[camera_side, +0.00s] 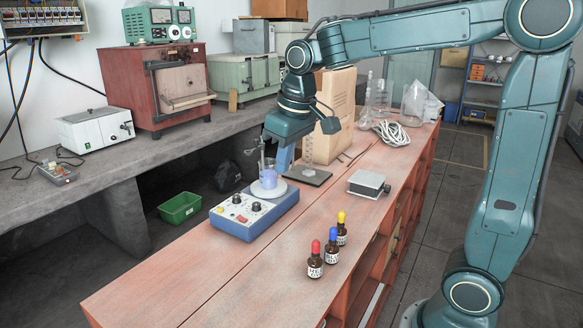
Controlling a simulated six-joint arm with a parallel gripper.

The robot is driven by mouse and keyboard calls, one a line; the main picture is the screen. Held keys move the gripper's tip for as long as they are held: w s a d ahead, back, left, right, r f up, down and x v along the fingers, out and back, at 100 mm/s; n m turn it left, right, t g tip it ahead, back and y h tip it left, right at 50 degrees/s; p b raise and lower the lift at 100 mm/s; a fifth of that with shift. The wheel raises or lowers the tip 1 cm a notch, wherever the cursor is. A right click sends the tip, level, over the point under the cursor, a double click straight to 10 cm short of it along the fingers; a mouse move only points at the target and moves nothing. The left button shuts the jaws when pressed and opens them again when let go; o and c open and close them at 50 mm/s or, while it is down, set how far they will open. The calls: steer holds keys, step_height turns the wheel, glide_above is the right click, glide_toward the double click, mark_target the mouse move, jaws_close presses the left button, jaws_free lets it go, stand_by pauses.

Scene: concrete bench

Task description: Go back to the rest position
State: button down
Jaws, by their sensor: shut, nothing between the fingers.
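My gripper (284,160) hangs from the arm at the middle of the view, pointing down. It is shut and empty, just above and behind the beaker. A small beaker with blue liquid (268,178) stands on the round white plate of a blue and white stirrer (245,214). I cannot tell the exact gap between the fingertips and the beaker. My arm reaches in from the right, over the wooden bench.
Three dropper bottles with red (315,262), blue (332,247) and yellow (342,229) caps stand near the bench's right edge. The bench's near left end (165,285) is clear.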

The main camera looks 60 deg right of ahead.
steer(key=s+a+f+t, duration=0.2)
steer(key=s, duration=1.7)
steer(key=shift+a+t, duration=0.15)
steer(key=shift+t, duration=0.25)
steer(key=shift+w+f, duration=0.1)
